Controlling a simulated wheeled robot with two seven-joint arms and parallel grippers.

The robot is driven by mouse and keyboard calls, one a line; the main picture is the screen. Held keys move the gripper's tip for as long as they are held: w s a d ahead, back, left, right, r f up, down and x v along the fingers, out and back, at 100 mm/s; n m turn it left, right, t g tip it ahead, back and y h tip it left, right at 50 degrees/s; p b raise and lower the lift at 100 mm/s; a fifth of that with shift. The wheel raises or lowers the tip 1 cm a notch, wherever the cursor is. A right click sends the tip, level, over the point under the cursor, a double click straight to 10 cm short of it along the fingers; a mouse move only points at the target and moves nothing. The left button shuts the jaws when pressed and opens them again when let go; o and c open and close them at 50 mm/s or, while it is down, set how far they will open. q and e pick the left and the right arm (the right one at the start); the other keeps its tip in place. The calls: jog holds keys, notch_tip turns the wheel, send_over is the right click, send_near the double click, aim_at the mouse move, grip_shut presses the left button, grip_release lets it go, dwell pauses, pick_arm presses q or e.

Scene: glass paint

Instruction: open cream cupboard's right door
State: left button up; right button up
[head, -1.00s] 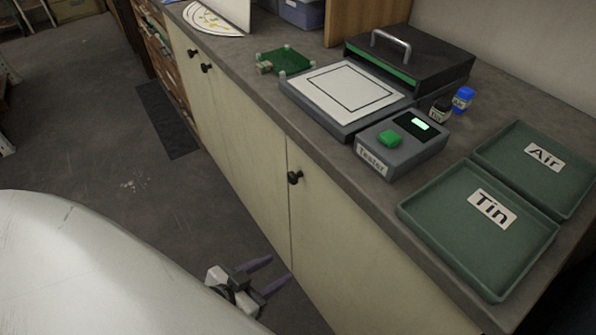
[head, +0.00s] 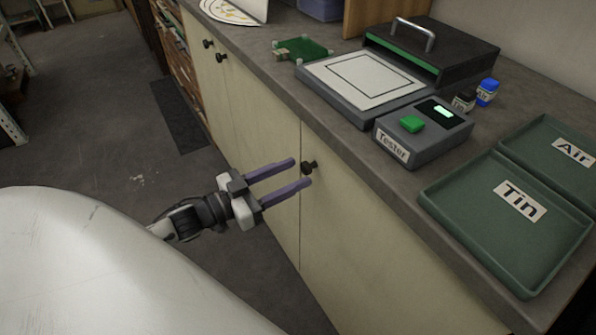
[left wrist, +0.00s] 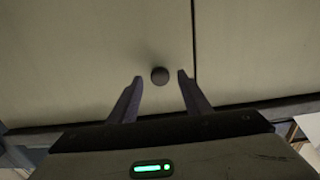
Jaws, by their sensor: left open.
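The cream cupboard's right door (head: 350,220) is closed, flush with the doors to its left. Its dark round knob (head: 309,167) sits near the door's upper left edge. My left gripper (head: 302,172) is open, with its two purple fingers pointing at the knob. My right gripper is not in view.
The grey worktop (head: 400,165) overhangs the doors. On it are a tester box (head: 395,150), a tray labelled Tin (head: 480,235), a tray labelled Air (head: 540,150) and a black handled case (head: 465,50). Two more knobs (head: 221,57) show farther left. The floor (head: 100,140) before the doors is clear.

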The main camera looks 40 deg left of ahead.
pick_arm(q)
jog(key=shift+x, duration=1.15)
grip_shut()
